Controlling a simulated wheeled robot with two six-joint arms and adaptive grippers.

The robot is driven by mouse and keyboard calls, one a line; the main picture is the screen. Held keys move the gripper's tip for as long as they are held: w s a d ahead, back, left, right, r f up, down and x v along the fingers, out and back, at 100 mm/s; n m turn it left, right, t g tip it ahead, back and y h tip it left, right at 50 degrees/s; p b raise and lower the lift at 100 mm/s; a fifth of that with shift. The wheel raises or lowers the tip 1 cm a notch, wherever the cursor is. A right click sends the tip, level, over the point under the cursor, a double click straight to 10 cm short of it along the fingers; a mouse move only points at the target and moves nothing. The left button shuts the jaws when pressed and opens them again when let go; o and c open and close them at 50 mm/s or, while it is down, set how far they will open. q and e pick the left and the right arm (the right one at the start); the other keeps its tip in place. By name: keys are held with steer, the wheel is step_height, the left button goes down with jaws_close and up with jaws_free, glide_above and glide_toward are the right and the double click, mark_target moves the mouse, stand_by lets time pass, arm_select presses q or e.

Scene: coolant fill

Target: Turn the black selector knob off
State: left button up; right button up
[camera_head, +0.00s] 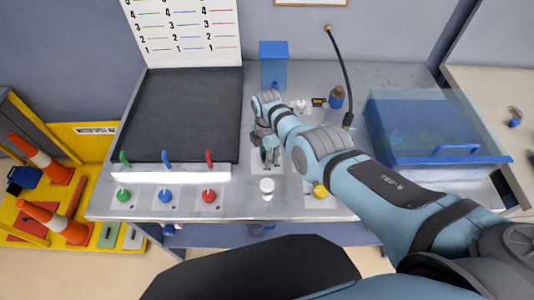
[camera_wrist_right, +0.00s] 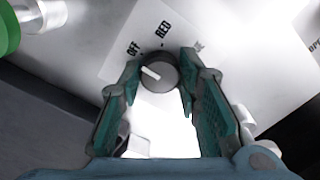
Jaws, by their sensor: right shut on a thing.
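The black selector knob (camera_wrist_right: 158,72) shows in the right wrist view, on a white plate (camera_wrist_right: 172,32) with OFF and RED labels and a third label partly hidden by a finger. Its white pointer line points to the left in that view, roughly toward the OFF side. My right gripper (camera_wrist_right: 160,78) has its two teal fingers on either side of the knob, shut on it. In the head view the right gripper (camera_head: 268,154) points down at the bench, and the knob is hidden under it. My left gripper is in neither view.
Left of the gripper are green (camera_head: 123,195), blue (camera_head: 165,196) and red (camera_head: 209,196) knobs below matching levers. A white knob (camera_head: 267,186) stands close in front, and a yellow one (camera_head: 320,191) to the right. A translucent blue bin (camera_head: 430,158) is farther right.

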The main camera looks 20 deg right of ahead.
steer(key=shift+s+a+f, duration=0.1)
steer(key=shift+s+f, duration=0.05)
steer(key=o, duration=1.1)
steer(key=shift+o, duration=0.2)
steer(key=shift+r, duration=0.2)
steer(key=shift+w+r, duration=0.2)
steer(key=shift+r, duration=0.15)
step_height(320, 180, up, 11)
steer(key=shift+s, duration=0.1)
